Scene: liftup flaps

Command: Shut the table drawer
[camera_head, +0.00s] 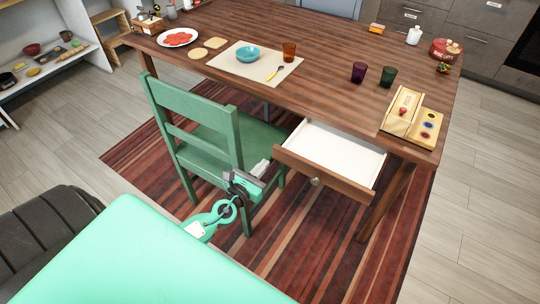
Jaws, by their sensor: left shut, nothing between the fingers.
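The table drawer (329,150) is pulled out from under the front right of the wooden table (330,65). Its white inside looks empty, and a round knob (315,182) sits on its wooden front. My left gripper (262,168) is shut and empty, to the left of the drawer front and in front of the green chair. I cannot tell whether it touches the chair. My right gripper is not in view.
The green chair (190,118) stands left of the drawer, close to my left gripper. A table leg (384,203) is right of the drawer. A bowl (248,55), cups and a wooden box (402,110) stand on the table. Striped rug (300,235) lies below.

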